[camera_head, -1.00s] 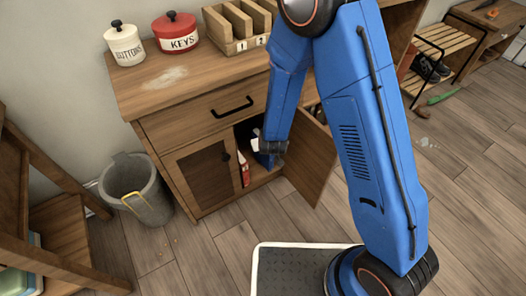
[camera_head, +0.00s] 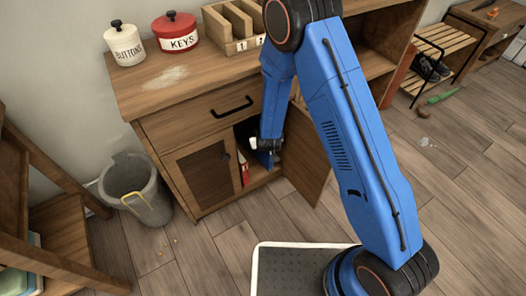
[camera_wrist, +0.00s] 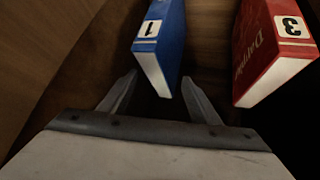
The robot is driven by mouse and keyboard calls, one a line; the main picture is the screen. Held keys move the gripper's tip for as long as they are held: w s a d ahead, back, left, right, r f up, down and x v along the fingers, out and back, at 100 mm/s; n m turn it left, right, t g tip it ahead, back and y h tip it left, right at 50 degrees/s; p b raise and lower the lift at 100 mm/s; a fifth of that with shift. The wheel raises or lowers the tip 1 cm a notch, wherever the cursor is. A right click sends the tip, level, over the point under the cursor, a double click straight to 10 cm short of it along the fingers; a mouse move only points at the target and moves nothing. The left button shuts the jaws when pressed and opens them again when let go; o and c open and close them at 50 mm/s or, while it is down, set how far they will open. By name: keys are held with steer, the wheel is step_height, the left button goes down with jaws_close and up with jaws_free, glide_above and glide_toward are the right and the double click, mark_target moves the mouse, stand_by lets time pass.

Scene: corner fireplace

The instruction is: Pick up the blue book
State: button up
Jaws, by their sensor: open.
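The blue book (camera_wrist: 167,40) stands in the cabinet, with a white label marked 1 on its spine, in the wrist view. My gripper (camera_wrist: 158,85) is open, its two fingers on either side of the near end of the blue book; I cannot tell whether they touch it. In the head view my gripper is inside the open cabinet, and part of the blue book (camera_head: 263,158) shows below and beside it. Most of the book is hidden there by my arm.
A red book (camera_wrist: 277,50) marked 3 stands right of the blue one, with a gap between. The cabinet's right door (camera_head: 308,155) is open. A red and white item (camera_head: 243,168) stands inside the opening. A bucket (camera_head: 135,190) stands left of the cabinet.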

steer(key=shift+x, duration=1.05)
steer(key=shift+c, duration=0.3)
